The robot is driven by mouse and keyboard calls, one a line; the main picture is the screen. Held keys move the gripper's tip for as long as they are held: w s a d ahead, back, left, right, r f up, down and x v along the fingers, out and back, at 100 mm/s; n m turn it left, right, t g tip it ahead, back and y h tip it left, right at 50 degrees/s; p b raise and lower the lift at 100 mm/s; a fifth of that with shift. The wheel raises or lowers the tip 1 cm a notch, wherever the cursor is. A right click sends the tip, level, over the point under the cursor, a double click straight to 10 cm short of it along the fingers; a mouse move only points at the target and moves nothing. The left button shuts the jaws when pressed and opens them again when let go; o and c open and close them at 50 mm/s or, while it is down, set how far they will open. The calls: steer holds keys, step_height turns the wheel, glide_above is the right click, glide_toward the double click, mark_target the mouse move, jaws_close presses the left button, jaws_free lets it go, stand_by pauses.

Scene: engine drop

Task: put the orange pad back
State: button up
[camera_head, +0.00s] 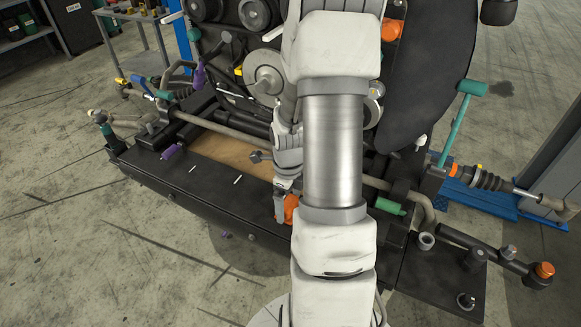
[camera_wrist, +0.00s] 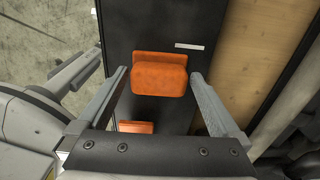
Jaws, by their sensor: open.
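An orange pad (camera_wrist: 160,78) with a raised back edge is on the black front beam (camera_wrist: 125,25) in the wrist view. My gripper (camera_wrist: 158,74) is open, with one finger on each side of the pad; I cannot tell whether either finger touches it. A second orange piece (camera_wrist: 136,127) shows lower down, partly hidden by the gripper body. In the head view, an orange part (camera_head: 291,208) shows beside my gripper (camera_head: 283,190) at the beam, partly hidden by my arm.
A white dash (camera_wrist: 189,46) marks the beam near the pad. A tan panel (camera_head: 225,152) lies behind the beam. A green cylinder (camera_head: 388,206) and a grey pipe (camera_head: 428,210) are to the right. Open concrete floor (camera_head: 70,240) is at left.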

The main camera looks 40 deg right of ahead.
step_height(320, 180, up, 16)
steer(key=b, duration=0.1)
steer(key=shift+s+r, duration=0.25)
steer(key=shift+s, duration=0.1)
